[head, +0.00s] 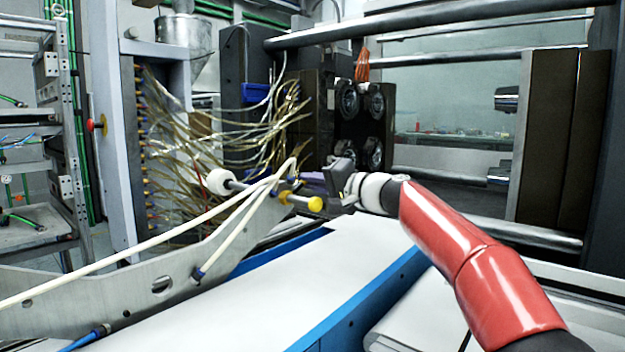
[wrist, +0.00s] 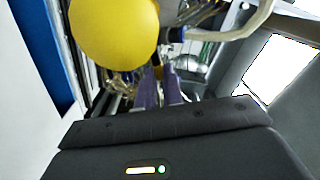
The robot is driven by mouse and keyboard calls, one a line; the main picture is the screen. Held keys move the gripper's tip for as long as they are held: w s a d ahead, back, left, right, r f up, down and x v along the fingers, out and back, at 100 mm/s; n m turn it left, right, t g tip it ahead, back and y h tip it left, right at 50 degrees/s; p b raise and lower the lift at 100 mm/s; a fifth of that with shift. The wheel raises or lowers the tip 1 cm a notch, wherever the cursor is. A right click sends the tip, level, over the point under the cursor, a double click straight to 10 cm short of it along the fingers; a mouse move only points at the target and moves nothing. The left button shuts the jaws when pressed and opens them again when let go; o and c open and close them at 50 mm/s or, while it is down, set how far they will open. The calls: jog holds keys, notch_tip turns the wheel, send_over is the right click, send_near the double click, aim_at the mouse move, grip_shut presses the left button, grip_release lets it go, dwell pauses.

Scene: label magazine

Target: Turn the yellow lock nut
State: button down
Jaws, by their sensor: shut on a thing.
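The yellow lock nut (head: 315,204) is a round yellow knob at the end of a short rod on the grey metal bracket. A second yellow piece (head: 285,197) sits on that rod, to the left. My gripper (head: 305,178) reaches in from the right, with its purple fingers just above the rod in the head view. In the wrist view the knob (wrist: 115,30) fills the upper left, nearer the camera than my fingertips (wrist: 160,80). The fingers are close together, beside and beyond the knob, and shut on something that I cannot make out.
White hoses (head: 200,222) cross the grey bracket (head: 160,270), close to my fingertips. A white round knob (head: 219,182) stands left of them. Many yellowish hoses (head: 200,130) hang behind. A white surface with a blue edge (head: 360,300) lies below.

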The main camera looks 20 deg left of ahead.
jog(key=shift+w+f, duration=0.1)
jog(key=shift+f, duration=0.05)
dwell(0.3)
jog(key=c, duration=1.5)
grip_release()
jog(key=shift+d, duration=0.1)
jog(key=b+v, duration=0.3)
jog(key=v, duration=0.4)
jog(key=shift+d, duration=0.35)
